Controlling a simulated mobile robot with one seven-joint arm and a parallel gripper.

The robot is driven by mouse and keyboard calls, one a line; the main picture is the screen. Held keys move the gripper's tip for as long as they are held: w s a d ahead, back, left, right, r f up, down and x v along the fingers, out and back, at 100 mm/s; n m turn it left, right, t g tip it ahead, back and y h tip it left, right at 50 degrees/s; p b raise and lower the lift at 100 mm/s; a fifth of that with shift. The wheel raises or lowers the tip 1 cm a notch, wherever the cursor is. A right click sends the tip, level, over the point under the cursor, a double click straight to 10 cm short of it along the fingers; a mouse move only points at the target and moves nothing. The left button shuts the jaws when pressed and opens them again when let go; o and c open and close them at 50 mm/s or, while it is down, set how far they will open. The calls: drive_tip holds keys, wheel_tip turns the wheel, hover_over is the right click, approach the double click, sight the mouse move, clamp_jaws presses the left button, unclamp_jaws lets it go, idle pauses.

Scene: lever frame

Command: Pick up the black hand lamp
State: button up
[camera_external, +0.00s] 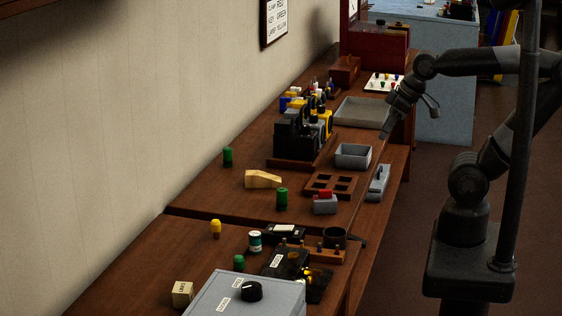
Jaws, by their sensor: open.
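My gripper (386,131) hangs at the end of my arm, pointing down near the right edge of the table, by the grey tray. It is open and nothing shows between its fingers. I cannot tell for sure which thing is the black hand lamp. A dark boxy thing with a white label (272,262) lies on the near table, with a small yellow glow (308,273) at its right; it may be the lamp. My gripper is far from it, well behind it in the picture.
A black lever frame (290,142) with coloured levers stands mid-table. Near my gripper are a flat grey tray (368,108), a small grey bin (353,161) and a grey handled thing (378,183).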

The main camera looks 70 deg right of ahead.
drive_tip(key=o, duration=0.8)
